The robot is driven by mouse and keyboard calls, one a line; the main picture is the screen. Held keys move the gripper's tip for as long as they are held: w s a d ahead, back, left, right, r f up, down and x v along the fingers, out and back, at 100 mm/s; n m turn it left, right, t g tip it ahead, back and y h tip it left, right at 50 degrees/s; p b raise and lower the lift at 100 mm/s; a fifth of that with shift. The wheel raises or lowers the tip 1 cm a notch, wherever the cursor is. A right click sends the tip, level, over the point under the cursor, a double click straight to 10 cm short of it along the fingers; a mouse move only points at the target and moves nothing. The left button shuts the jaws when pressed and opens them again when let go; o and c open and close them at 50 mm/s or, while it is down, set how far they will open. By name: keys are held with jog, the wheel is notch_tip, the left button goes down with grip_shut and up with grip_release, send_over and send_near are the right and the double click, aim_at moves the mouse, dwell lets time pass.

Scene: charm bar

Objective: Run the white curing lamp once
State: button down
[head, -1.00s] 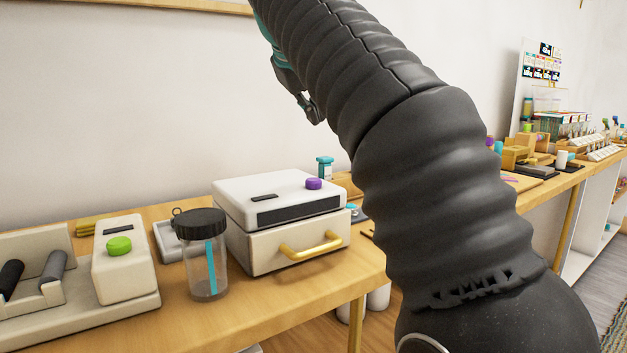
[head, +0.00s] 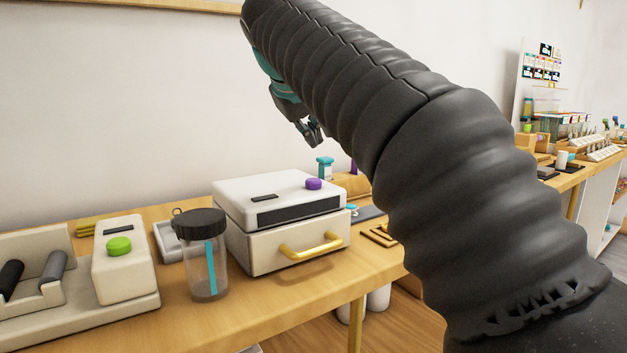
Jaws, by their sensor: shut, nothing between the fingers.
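The white curing lamp (head: 235,190) appears to be the white box with a purple button (head: 313,184) and a dark slot on its top, and a gold handle (head: 311,246) on its front drawer. The drawer looks shut. My gripper (head: 314,138) is shut and empty, in the air above and behind the purple button, apart from the box. No lit lamp shows on the box.
A lidded clear jar (head: 205,262) stands directly left of the box. A white machine with a green button (head: 119,246) stands further left. A teal-capped bottle (head: 325,168) is behind the box. My arm covers much of the right side.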

aim_at(312, 180)
jog(key=shift+f+b, duration=1.6)
jog(key=shift+f, duration=0.65)
jog(key=shift+f, duration=0.1)
jog(key=shift+f, duration=0.35)
jog(key=shift+f+b, duration=0.55)
dwell(0.4)
jog(key=shift+r, duration=0.1)
jog(key=shift+r+p, duration=0.9)
jog(key=shift+p, duration=0.2)
